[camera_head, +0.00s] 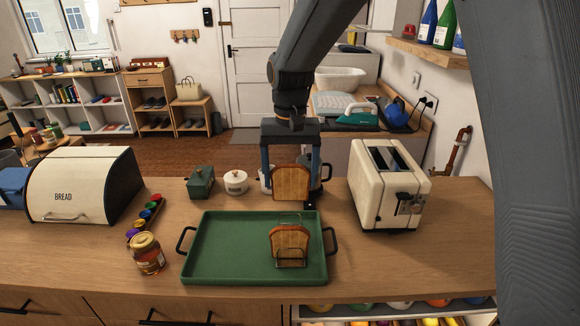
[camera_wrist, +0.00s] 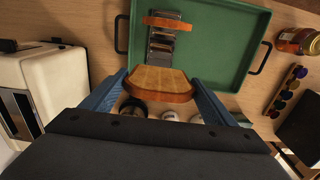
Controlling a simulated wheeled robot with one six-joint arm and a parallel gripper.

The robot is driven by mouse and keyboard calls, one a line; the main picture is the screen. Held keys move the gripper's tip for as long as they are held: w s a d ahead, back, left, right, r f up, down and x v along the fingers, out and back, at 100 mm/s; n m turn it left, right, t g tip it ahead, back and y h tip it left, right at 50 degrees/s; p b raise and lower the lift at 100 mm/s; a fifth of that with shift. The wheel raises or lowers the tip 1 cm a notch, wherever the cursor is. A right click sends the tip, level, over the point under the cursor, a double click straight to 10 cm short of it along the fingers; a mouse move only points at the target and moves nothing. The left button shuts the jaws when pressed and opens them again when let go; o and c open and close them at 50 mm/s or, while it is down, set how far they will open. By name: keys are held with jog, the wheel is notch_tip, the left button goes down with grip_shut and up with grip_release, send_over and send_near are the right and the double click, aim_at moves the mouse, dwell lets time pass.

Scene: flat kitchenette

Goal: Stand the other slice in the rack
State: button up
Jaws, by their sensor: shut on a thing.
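My gripper (camera_head: 291,165) is shut on a slice of toast (camera_head: 290,184), held upright above the counter just behind the green tray (camera_head: 215,271). In the wrist view the held slice (camera_wrist: 158,82) sits between the blue fingers. A wire rack (camera_head: 291,262) stands on the right part of the tray. Another slice (camera_head: 288,242) stands in the front of the rack. In the wrist view the rack (camera_wrist: 162,40) lies beyond the held slice, with the standing slice (camera_wrist: 167,22) at its far end. The rack's near part looks empty.
A cream toaster (camera_head: 385,190) stands right of the tray. A honey jar (camera_head: 148,253) and a row of small coloured pots (camera_head: 145,218) are on the left, near the bread bin (camera_head: 85,184). A green butter dish (camera_head: 201,182) and white sugar pot (camera_head: 236,182) stand behind the tray.

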aim_at(290, 200)
jog(key=shift+f+b, duration=2)
jog(key=shift+f, duration=1.25)
jog(key=shift+f+b, duration=0.45)
jog(key=shift+f, duration=1.2)
jog(key=o, duration=1)
jog(key=shift+o, duration=0.2)
jog(key=shift+r, duration=0.15)
jog(key=shift+r+p, duration=3.1)
jog(key=shift+r, duration=0.8)
